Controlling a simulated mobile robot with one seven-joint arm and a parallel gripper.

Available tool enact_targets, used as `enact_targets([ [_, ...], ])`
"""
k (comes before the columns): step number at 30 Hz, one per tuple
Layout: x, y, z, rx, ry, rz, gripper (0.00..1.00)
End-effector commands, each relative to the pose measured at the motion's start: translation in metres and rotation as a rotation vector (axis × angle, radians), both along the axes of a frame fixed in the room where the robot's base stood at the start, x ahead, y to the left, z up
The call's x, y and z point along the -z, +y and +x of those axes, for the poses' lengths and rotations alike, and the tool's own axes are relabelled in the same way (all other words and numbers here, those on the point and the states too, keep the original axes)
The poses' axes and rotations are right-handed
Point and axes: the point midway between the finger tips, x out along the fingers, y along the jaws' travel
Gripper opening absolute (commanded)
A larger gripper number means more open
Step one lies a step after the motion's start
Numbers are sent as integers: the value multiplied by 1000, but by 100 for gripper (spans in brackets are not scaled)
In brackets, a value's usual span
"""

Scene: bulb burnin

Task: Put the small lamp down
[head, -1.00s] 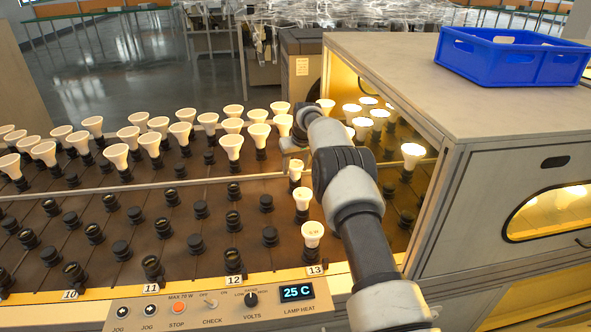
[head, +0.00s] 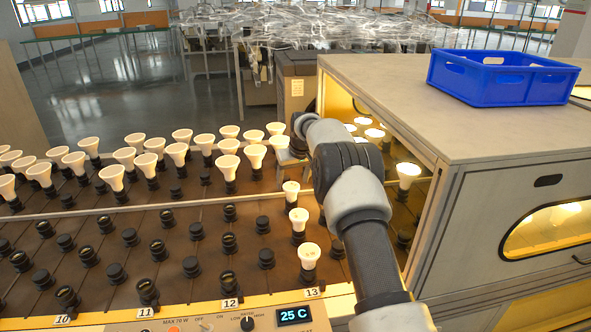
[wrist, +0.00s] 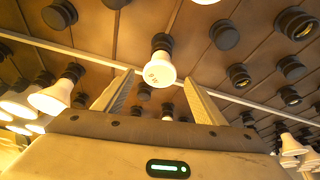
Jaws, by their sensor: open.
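A small white lamp (wrist: 160,70) sits in a black socket and shows just beyond and between the fingertips in the wrist view. It appears to be the farthest lamp (head: 291,187) of the row above label 13 in the head view. My gripper (wrist: 159,77) is open, its two fingers apart on either side of the lamp's image, with no visible contact. In the head view my arm hides most of the gripper; a grey part of it shows just behind the lamp.
Two larger lit lamps (head: 299,216) (head: 309,252) stand nearer in the same row. Many lamps and empty black sockets (head: 190,266) fill the rack at left. The wooden cabinet (head: 470,190) with a blue crate (head: 500,80) on top stands close to my arm's right.

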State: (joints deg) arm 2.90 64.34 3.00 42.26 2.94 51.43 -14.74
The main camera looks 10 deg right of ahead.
Motion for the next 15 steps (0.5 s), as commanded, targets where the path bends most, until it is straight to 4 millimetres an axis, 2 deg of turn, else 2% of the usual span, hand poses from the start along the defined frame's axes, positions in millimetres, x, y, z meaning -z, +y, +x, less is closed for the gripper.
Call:
enact_targets([
  [1, -14, -1, -5, 0, -2, 0, 64],
  [6, -44, -4, -17, 1, -1, 0, 64],
  [13, -66, -5, -27, 1, -1, 0, 64],
  [15, -80, -5, -33, 3, -4, -1, 64],
])
